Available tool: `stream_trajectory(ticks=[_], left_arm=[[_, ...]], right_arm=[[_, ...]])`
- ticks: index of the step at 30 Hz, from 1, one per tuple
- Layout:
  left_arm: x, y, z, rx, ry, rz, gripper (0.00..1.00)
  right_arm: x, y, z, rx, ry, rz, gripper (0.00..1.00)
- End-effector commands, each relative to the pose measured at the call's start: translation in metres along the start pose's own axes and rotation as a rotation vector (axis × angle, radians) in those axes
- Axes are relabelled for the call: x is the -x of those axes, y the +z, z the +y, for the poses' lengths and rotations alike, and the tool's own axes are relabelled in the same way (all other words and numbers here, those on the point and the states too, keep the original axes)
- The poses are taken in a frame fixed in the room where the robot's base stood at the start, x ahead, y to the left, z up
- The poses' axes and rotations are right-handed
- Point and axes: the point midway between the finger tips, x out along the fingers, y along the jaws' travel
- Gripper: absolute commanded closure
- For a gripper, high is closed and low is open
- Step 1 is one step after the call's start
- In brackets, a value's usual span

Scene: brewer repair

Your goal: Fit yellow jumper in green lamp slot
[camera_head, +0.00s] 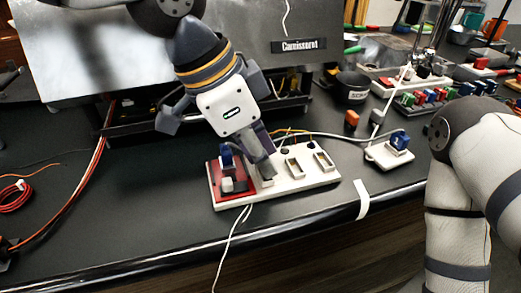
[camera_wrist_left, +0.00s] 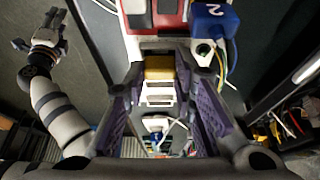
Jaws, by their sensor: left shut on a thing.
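My left gripper (camera_head: 264,170) reaches down over a white board (camera_head: 300,183) near the table's front edge. It is shut on the yellow jumper (camera_wrist_left: 158,68), which shows between the fingers in the left wrist view. In the head view the fingers hide the jumper. Two slot-like sockets, one in the middle (camera_head: 293,168) and one at the right (camera_head: 323,160), show on the board right of the fingers. I cannot tell which slot is the green lamp's, or whether the jumper touches the board. My right gripper (camera_wrist_left: 47,38) is small at the upper left of the left wrist view; its opening is unclear.
A red panel (camera_head: 243,197) with a blue plug (camera_head: 227,155) covers the board's left end, close to my fingers. A small block with a blue plug (camera_head: 398,141) stands to the right. Cables cross behind the board. The table's left front is mostly clear.

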Motion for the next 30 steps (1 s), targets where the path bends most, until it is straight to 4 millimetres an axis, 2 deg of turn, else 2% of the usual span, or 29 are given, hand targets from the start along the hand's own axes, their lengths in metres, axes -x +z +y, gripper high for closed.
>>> stream_trajectory(ticks=[9, 10, 12, 22, 26, 30], left_arm=[[0.0, 0.0, 0.0, 0.0, -0.001, 0.002, 0.89], [0.0, 0.0, 0.0, 0.0, -0.001, 0.002, 0.69], [0.0, 0.0, 0.0, 0.0, -0.001, 0.002, 0.53], [0.002, 0.0, 0.0, 0.0, -0.002, 0.002, 0.52], [0.025, -0.001, -0.001, 0.001, -0.005, 0.006, 0.52], [0.065, -0.001, -0.001, 0.001, -0.007, 0.007, 0.52]], right_arm=[[0.0, 0.0, 0.0, 0.0, 0.0, 0.001, 0.6], [0.0, 0.0, 0.0, 0.0, 0.0, 0.001, 0.6], [0.0, 0.0, 0.0, 0.0, 0.0, 0.001, 0.6], [0.0, 0.0, 0.0, 0.0, 0.0, 0.0, 0.6], [0.0, 0.0, 0.0, 0.0, 0.0, 0.0, 0.6], [0.0, 0.0, 0.0, 0.0, 0.0, 0.001, 0.6]])
